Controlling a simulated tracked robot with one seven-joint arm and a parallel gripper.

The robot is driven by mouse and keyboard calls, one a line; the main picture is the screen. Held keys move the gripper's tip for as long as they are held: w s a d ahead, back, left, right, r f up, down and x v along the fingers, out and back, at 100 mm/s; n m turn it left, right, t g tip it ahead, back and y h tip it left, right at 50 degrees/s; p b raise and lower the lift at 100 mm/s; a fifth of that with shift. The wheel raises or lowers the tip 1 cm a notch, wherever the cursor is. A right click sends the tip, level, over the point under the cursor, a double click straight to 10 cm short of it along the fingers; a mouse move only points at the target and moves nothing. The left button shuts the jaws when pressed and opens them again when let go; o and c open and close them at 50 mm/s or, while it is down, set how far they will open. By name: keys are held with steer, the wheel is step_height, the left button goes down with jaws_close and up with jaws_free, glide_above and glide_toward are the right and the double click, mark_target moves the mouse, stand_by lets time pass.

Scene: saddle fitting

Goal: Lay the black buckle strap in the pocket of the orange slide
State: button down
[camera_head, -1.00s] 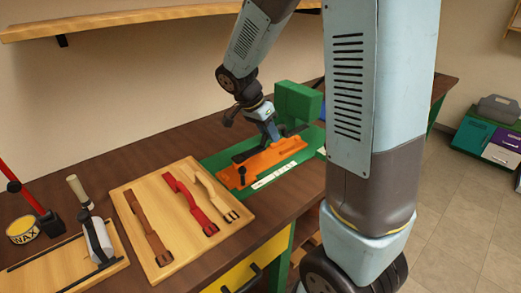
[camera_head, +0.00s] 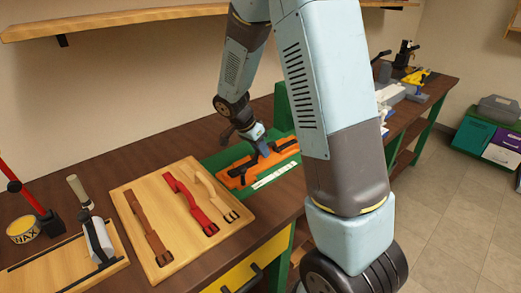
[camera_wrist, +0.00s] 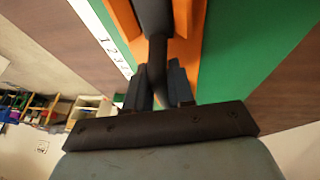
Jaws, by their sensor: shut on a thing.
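The orange slide (camera_head: 228,181) lies on a green base on the bench, just right of the wooden board in the head view. Its orange sides also show in the wrist view (camera_wrist: 187,48). The black buckle strap (camera_wrist: 152,18) runs lengthwise between those sides. My gripper (camera_head: 262,150) points down at the slide's middle. In the wrist view its fingers (camera_wrist: 158,88) are shut on the strap. The strap looks lined up with the pocket, low in it or just over it; I cannot tell whether it touches the floor. The fingers and arm hide part of it.
The wooden board (camera_head: 163,178) holds a brown strap (camera_head: 148,228), a red strap (camera_head: 190,203) and a tan strap (camera_head: 215,192). A white numbered scale (camera_head: 275,174) runs along the slide's front. A green block (camera_head: 283,108) stands behind.

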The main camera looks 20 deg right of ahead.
steer(key=c, duration=1)
jaws_free()
steer(key=v, duration=1.2)
steer(key=shift+s+d+r+n+t+y, duration=0.9)
steer(key=shift+s+r+n, duration=1.35)
steer(key=shift+s, duration=1.95)
steer(key=shift+s+d+r+n+t+y, duration=0.9)
steer(key=shift+s+r+n, duration=1.35)
steer(key=shift+s, duration=1.95)
steer(key=shift+s+d+r+n+t+y, duration=0.9)
steer(key=shift+s+r+n, duration=1.3)
steer(key=shift+s, duration=2)
steer(key=shift+a+r, duration=0.1)
steer(key=shift+a, duration=0.1)
